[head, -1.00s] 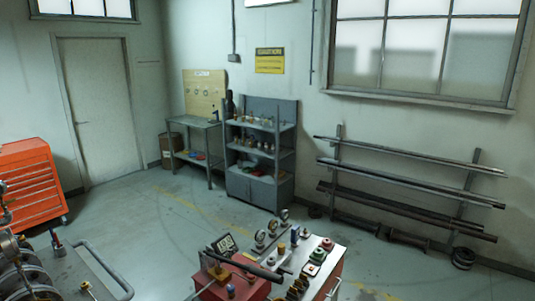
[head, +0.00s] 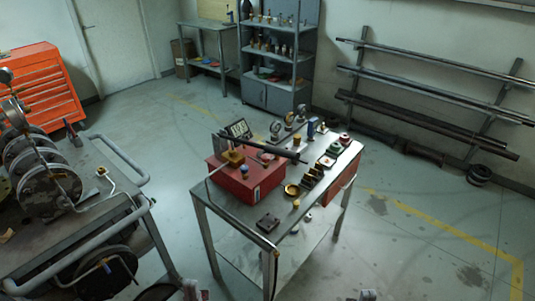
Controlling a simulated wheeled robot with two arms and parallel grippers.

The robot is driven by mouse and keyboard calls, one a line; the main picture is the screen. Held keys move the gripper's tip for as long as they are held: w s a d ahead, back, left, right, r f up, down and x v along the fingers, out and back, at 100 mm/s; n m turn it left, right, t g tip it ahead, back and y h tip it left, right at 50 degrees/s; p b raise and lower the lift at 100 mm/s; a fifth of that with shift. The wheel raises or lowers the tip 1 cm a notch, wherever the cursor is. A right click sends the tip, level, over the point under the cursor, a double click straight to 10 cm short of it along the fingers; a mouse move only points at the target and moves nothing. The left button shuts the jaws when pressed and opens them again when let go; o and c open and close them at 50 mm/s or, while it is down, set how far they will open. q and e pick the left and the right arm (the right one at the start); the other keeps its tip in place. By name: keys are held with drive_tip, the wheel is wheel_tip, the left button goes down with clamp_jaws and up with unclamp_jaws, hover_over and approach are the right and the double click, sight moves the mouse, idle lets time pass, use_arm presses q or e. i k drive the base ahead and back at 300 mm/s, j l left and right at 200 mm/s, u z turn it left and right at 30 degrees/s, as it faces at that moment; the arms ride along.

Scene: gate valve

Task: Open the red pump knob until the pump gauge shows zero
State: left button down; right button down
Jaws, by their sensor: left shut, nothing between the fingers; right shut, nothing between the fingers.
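A red pump box (head: 240,184) sits on the front left of a metal table (head: 238,216). A long black handle (head: 262,148) lies across its top, with brass and blue fittings beneath. A dark digital gauge (head: 238,129) stands behind it; its digits are too small to read. I cannot clearly pick out a red knob on the pump. My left gripper (head: 192,290) and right gripper (head: 368,295) just show at the bottom edge, left and right of the table's front leg. Both look shut and empty, well apart from the pump.
Dial gauges (head: 275,128) and small fittings crowd the table's back and right. A cart (head: 110,185) with flanged valve parts (head: 42,190) stands at left. A red tool chest (head: 42,85), shelf (head: 278,60) and pipe rack (head: 430,95) are behind. Floor at right is clear.

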sight(265, 158)
drive_tip(key=i+j+z, duration=0.15)
drive_tip(key=z, duration=0.2)
drive_tip(key=i+j+z, duration=0.15)
drive_tip(key=z, duration=0.2)
drive_tip(key=i+j+z, duration=0.15)
drive_tip(key=z, duration=0.2)
drive_tip(key=j, duration=0.1)
